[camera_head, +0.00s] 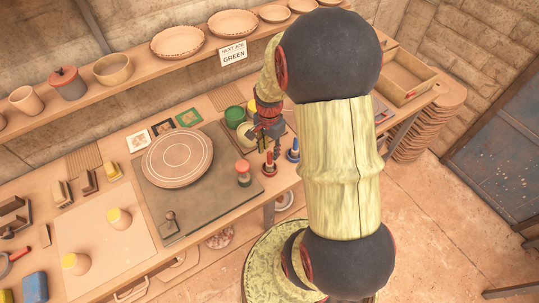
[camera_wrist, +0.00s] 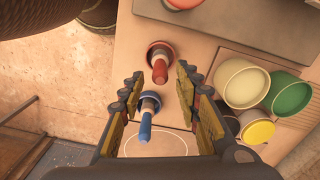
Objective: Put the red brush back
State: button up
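The red brush (camera_head: 270,163) stands upright near the front edge of the workbench. In the wrist view the red brush (camera_wrist: 159,68) shows from above, its base within a dark red ring. The blue brush (camera_head: 293,151) stands close beside it, and in the wrist view the blue brush (camera_wrist: 147,118) has a blue ring at its base. My gripper (camera_head: 272,143) is above the brushes. In the wrist view my gripper (camera_wrist: 160,92) is open, with both brushes seen between its spread fingers. I see no contact with either brush; the exact height gap is unclear.
Green, cream and yellow pots (camera_wrist: 243,84) crowd the tray right of my gripper in the wrist view. A red-topped jar (camera_head: 243,173) stands left of the red brush. A pale circle outline (camera_wrist: 155,146) marks bare bench. A round wheel plate (camera_head: 177,158) lies farther left.

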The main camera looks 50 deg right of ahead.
notch_tip(320, 180, up, 6)
jog(key=shift+r+p, duration=0.15)
jog(key=shift+p, duration=0.2)
jog(key=s+a+r+n+t, duration=0.2)
jog(key=s+a+r+n, duration=0.1)
jog(key=a+r+n, duration=0.5)
jog(key=s+a+r+n+t, duration=0.3)
jog(key=a+r+n, duration=0.6)
jog(key=a+r, duration=0.5)
jog(key=shift+s+a+t, duration=0.3)
jog(key=shift+s+a, duration=0.05)
jog(key=shift+s, duration=0.45)
jog(key=shift+f, duration=0.15)
notch_tip(320, 180, down, 6)
jog(key=b, duration=0.6)
jog(key=shift+f+b, duration=0.25)
jog(key=shift+b, duration=0.15)
